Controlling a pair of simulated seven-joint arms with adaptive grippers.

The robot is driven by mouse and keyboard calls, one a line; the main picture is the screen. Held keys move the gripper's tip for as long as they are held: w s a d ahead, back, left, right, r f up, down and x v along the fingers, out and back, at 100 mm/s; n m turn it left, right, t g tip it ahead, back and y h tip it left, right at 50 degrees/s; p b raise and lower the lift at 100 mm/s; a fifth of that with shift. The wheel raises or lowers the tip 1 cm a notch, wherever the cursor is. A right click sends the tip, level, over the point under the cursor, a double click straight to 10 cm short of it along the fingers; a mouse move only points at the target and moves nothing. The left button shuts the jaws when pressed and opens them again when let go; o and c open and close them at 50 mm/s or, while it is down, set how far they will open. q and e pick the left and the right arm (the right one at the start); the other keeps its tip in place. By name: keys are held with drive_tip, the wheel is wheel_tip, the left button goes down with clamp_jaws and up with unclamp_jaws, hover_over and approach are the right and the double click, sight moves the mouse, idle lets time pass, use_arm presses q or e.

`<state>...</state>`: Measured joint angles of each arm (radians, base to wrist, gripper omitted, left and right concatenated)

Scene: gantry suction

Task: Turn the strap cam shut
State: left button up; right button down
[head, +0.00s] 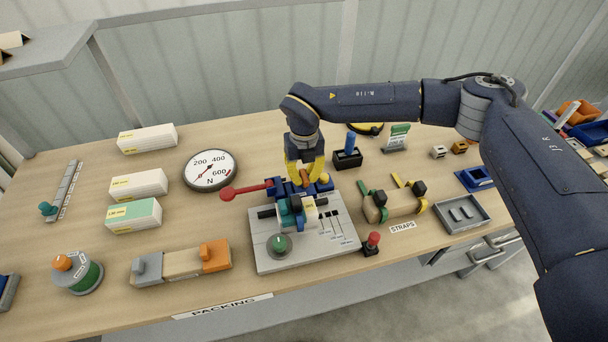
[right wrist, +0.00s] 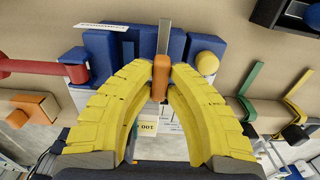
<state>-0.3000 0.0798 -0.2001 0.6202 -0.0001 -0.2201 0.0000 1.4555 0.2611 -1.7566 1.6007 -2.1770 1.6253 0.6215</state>
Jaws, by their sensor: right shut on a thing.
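A grey metal strip (right wrist: 164,36) stands beyond the lever, in front of the blue block (right wrist: 128,46). I cannot tell whether the lever is the strap cam. A red-handled arm (head: 246,189) sticks out left from the fixture. My left gripper is not in view.
A tan block with green and yellow straps (head: 398,207) stands right of the plate, behind the STRAPS label (head: 402,227). A red-topped post (head: 373,241) stands at the plate's right front. A dial gauge (head: 210,169) and several boxes lie to the left.

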sight(304, 175)
idle(0.3)
drive_tip(key=n, duration=0.8)
drive_tip(key=shift+n, duration=0.3)
drive_tip(key=n, duration=0.4)
drive_tip(key=shift+n, duration=2.6)
drive_tip(key=c, duration=1.4)
unclamp_jaws()
drive_tip(key=shift+o, duration=0.2)
wheel_tip(304, 175, up, 12)
